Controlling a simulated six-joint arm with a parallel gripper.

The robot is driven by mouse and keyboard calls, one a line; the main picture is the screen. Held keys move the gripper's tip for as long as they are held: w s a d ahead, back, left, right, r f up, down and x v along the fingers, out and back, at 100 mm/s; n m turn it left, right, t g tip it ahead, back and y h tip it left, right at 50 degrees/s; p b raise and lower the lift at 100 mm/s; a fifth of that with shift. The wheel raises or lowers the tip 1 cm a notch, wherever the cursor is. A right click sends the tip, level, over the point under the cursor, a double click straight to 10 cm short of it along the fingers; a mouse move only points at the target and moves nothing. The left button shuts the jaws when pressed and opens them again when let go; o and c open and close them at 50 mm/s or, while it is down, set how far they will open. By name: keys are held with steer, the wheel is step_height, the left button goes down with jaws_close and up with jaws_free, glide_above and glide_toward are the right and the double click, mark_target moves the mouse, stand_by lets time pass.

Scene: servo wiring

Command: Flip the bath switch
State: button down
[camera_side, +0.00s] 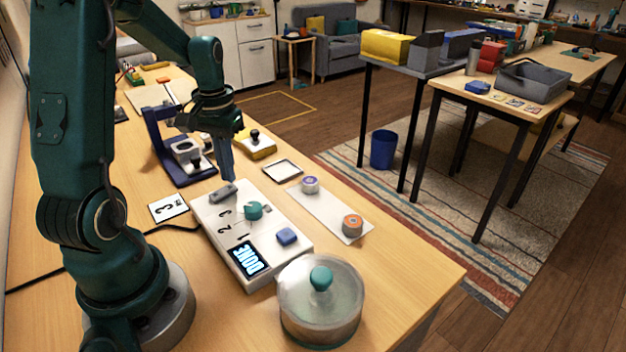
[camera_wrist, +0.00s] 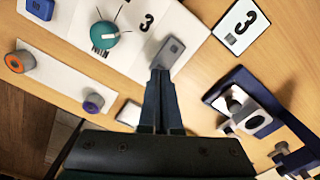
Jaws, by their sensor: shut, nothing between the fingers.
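A grey switch (camera_side: 223,193) sits at the far end of a white control panel (camera_side: 268,222); it also shows in the wrist view (camera_wrist: 173,47). The panel has a teal knob (camera_side: 253,211) beside a dial marked with numbers, a blue button (camera_side: 287,236) and a lit display (camera_side: 248,259) that seems to read "DONE". My gripper (camera_side: 229,178) points down, shut and empty, with its tips close to the switch. In the wrist view the fingertips (camera_wrist: 161,73) are right by the switch's near end. I cannot tell whether they touch it.
A round lidded vessel (camera_side: 320,310) stands at the panel's near end. A white strip with two rollers (camera_side: 330,213) lies to the right. A blue stand (camera_side: 181,172), a card marked 3 (camera_side: 169,207) and an empty framed tile (camera_side: 282,170) are around the panel.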

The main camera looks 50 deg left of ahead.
mark_target(230, 187)
steer(key=shift+f, duration=0.95)
stand_by(0.6)
steer(key=shift+r, duration=3.55)
